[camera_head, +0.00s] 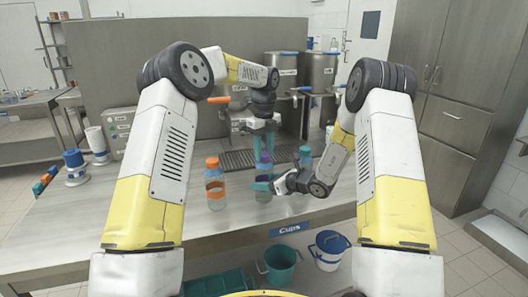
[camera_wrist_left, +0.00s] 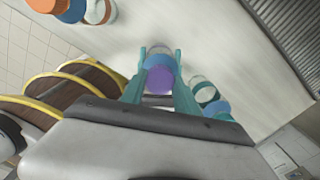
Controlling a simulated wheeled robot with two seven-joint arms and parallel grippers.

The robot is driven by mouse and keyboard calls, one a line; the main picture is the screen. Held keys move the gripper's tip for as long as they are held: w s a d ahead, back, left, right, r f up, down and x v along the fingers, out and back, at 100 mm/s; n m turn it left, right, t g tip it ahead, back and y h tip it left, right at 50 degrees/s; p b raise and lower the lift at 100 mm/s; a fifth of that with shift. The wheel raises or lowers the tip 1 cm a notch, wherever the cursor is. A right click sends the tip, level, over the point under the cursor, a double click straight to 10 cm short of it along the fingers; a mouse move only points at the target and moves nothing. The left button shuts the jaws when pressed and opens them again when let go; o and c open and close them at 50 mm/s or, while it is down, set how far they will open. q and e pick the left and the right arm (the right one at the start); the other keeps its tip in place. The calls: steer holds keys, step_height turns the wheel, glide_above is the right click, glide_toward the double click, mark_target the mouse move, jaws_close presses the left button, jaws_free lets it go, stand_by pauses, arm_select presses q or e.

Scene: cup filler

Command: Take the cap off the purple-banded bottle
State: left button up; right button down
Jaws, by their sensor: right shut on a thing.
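The purple-capped bottle (camera_head: 264,169) stands upright on the counter in the head view. Its purple cap (camera_wrist_left: 160,80) lies between the fingers in the left wrist view. My left gripper (camera_head: 262,143) points down from above, its teal fingers apart on either side of the cap. It is open. My right gripper (camera_head: 262,185) reaches in from the right and is shut on the bottle's body, its teal fingers hiding part of the body and the band.
Metal dispensers (camera_head: 281,72) stand at the back. Buckets (camera_head: 280,261) stand below the counter's front edge.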

arm_select(q)
steer(key=n, duration=0.4)
jaws_close()
steer(key=n, duration=0.9)
steer(key=shift+n, duration=0.4)
steer(key=n, duration=0.4)
steer(key=shift+d+r, duration=0.1)
steer(key=n, duration=0.9)
steer(key=shift+n, duration=0.4)
steer(key=n, duration=0.8)
steer(key=shift+n, duration=0.3)
